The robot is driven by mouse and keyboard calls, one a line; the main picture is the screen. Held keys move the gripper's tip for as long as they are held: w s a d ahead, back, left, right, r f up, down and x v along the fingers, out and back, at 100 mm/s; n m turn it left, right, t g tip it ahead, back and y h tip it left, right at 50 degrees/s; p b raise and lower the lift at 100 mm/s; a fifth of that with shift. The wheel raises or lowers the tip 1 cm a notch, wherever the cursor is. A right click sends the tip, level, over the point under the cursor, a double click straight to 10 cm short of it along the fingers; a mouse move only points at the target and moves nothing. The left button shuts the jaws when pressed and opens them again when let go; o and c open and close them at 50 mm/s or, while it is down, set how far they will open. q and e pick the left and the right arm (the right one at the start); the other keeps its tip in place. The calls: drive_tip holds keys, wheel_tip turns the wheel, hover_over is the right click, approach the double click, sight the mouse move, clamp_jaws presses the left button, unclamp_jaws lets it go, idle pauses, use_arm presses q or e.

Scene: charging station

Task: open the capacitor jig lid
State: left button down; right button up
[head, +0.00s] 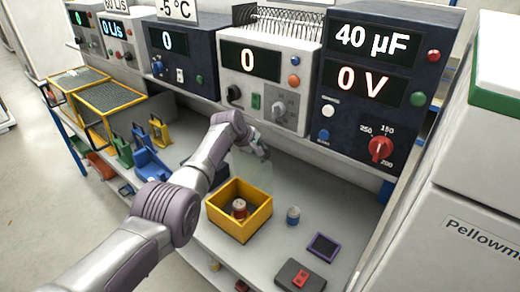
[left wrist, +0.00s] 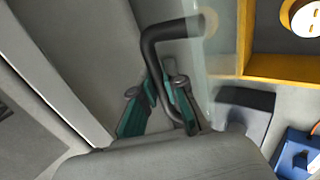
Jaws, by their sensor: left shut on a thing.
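The yellow capacitor jig (head: 227,223) is an open-topped box on the bench with a red and white capacitor (head: 240,208) inside. Its yellow wall (left wrist: 285,68) also shows in the left wrist view. A faint clear panel, seemingly the lid (left wrist: 222,40), stands along the box's edge, with a dark bent handle (left wrist: 172,36) beside it. The panel is barely visible in the head view, and its exact angle is hard to tell. My left gripper (head: 262,152) is behind the box. Its green-padded fingers (left wrist: 165,100) are shut on the handle. My right gripper is not in view.
A blue-topped capacitor (head: 293,215), a purple-framed pad (head: 323,247) and a dark box with red buttons (head: 300,276) lie right of the jig. Instrument panels (head: 265,80) stand close behind. Coloured holders (head: 148,160) and mesh-topped yellow frames (head: 110,96) are at left.

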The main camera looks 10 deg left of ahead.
use_arm(q)
drive_tip(key=shift+d, duration=0.1)
idle(0.4)
drive_tip(key=c, duration=1.2)
unclamp_jaws()
drive_tip(key=shift+w+d+f, duration=0.1)
drive_tip(key=shift+w, duration=0.05)
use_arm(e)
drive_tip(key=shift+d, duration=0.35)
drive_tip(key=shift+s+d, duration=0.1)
use_arm(q)
drive_tip(key=shift+v, duration=0.85)
drive_tip(key=v, duration=1)
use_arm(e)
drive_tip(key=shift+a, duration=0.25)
